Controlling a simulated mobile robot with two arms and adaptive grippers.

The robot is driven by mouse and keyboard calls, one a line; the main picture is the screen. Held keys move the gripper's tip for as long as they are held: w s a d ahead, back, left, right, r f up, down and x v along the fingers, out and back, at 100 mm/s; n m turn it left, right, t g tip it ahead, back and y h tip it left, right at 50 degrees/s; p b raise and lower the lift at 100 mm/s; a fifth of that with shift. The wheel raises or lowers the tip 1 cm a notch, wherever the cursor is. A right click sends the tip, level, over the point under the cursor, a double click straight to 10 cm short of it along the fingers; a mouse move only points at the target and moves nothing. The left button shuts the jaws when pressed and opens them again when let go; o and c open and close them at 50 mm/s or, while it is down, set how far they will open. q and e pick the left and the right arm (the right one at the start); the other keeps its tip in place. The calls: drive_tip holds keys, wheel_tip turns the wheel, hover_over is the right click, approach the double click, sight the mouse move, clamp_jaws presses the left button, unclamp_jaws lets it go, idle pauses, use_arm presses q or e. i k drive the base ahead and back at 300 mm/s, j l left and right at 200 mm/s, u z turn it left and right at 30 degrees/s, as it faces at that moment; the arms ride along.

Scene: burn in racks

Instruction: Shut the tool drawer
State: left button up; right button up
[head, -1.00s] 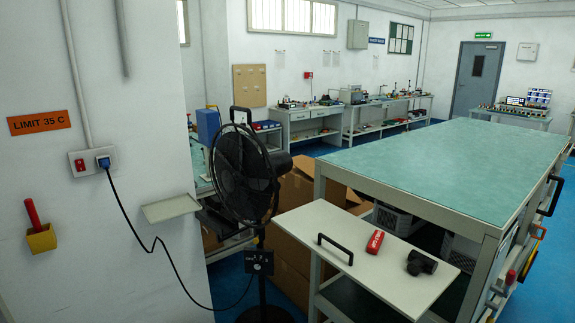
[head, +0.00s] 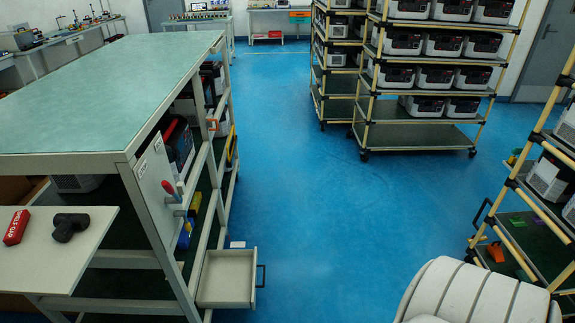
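A pale grey drawer (head: 228,278) stands pulled out, low on the right side of the green-topped workbench (head: 110,85), in the head view. Its inside looks empty. Its black handle (head: 261,275) is on the right, facing the blue aisle. I cannot tell from any label whether this is the tool drawer. Neither of my grippers is in view.
A pull-out board (head: 50,245) at the left carries a red case (head: 16,227) and a black tool (head: 70,227). Wheeled racks (head: 425,85) of boxy units stand at the back. Another rack (head: 540,215) stands at the right. The blue floor (head: 330,200) between is clear.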

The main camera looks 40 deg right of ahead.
sight(228, 279)
drive_tip(key=l+z, duration=0.15)
drive_tip(key=l, duration=0.4)
drive_tip(key=i+l+z, duration=0.15)
drive_tip(key=l, duration=0.4)
drive_tip(key=i+l+z, duration=0.15)
drive_tip(key=l, duration=0.45)
drive_tip(key=i+j+u, duration=0.4)
drive_tip(key=i+u, duration=0.25)
drive_tip(key=k, duration=0.1)
